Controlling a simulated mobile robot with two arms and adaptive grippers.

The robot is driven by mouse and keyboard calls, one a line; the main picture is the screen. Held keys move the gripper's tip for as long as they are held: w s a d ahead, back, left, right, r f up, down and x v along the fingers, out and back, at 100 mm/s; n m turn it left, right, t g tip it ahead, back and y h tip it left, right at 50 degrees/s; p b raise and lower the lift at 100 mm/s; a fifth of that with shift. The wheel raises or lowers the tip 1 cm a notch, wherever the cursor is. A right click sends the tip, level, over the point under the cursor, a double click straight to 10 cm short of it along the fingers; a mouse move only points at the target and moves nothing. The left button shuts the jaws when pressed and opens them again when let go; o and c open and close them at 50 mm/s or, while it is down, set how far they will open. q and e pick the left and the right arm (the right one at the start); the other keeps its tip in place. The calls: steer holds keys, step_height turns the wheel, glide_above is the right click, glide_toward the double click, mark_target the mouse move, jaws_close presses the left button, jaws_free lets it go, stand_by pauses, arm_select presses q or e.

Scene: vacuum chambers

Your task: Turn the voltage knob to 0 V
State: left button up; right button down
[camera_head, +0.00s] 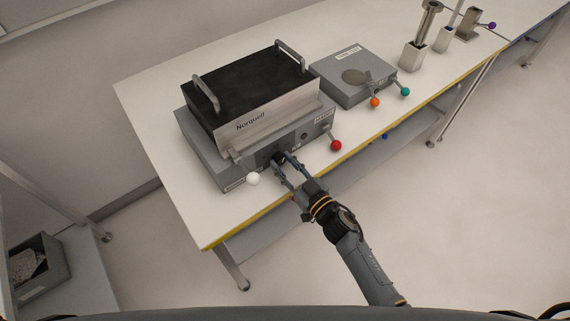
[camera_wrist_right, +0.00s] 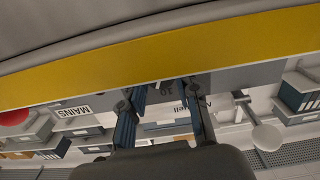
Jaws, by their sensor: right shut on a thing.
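The dark voltage knob (camera_head: 278,157) is on the front panel of the grey power unit (camera_head: 212,168), below the box marked "Norquell". My right gripper (camera_head: 283,160) reaches up from the lower right with its fingertips on either side of the knob, shut on it. The fingers cover part of the knob, and I cannot read its setting. In the right wrist view, the two blue-grey fingers (camera_wrist_right: 163,88) point at the panel, with the knob hardly visible between them. My left gripper is not in view.
A white-ball lever (camera_head: 253,179) stands left of the knob and a red-ball lever (camera_head: 336,145) right of it, both close to my fingers. A grey box (camera_head: 352,76) with orange and teal ball levers is further right. The table's yellow edge (camera_head: 235,232) runs below my gripper.

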steer(key=n+b, duration=0.1)
steer(key=n, duration=0.4)
steer(key=shift+n, duration=0.4)
stand_by(0.3)
steer(key=c, duration=1)
jaws_free()
steer(key=v, duration=1.2)
